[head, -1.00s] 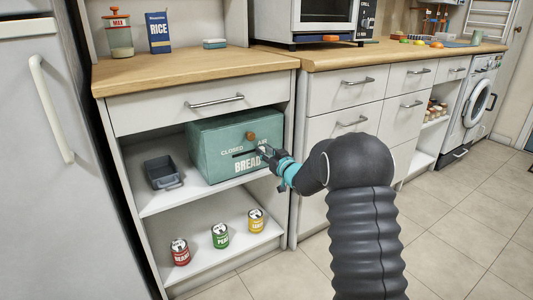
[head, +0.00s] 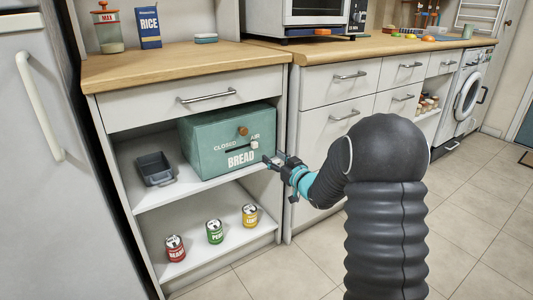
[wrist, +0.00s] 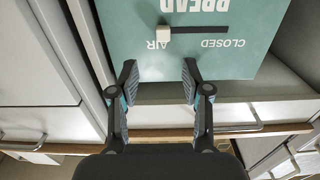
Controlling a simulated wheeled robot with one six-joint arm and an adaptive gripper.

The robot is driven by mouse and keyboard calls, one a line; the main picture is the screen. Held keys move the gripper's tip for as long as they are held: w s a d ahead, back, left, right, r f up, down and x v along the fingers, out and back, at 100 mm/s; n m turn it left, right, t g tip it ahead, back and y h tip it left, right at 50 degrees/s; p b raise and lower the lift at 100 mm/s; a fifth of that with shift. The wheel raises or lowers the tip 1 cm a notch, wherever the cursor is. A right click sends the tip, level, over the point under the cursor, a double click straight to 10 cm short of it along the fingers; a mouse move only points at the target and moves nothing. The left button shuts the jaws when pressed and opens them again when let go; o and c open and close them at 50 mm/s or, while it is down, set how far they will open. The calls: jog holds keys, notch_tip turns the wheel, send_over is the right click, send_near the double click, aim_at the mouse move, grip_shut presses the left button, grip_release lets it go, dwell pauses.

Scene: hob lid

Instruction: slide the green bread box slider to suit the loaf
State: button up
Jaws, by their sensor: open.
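The green bread box (head: 215,155) stands on the upper shelf of the open cabinet, its front marked CLOSED, AIR and BREAD. Its cream slider knob (head: 255,145) sits at the AIR end of a dark horizontal slot. The wrist view shows the box (wrist: 270,20) upside down, with the knob (wrist: 163,33) at the slot's AIR end. My gripper (head: 273,160) is open and empty, just in front of the box's lower right. In the wrist view my gripper (wrist: 159,75) has its fingertips apart and clear of the knob. No loaf is visible.
A dark tray (head: 155,169) is left of the box. Three cans, red (head: 175,248), green (head: 215,232) and yellow (head: 249,215), stand below. The cabinet's right upright is close to my gripper.

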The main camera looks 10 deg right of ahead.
jog(key=shift+v, duration=1.1)
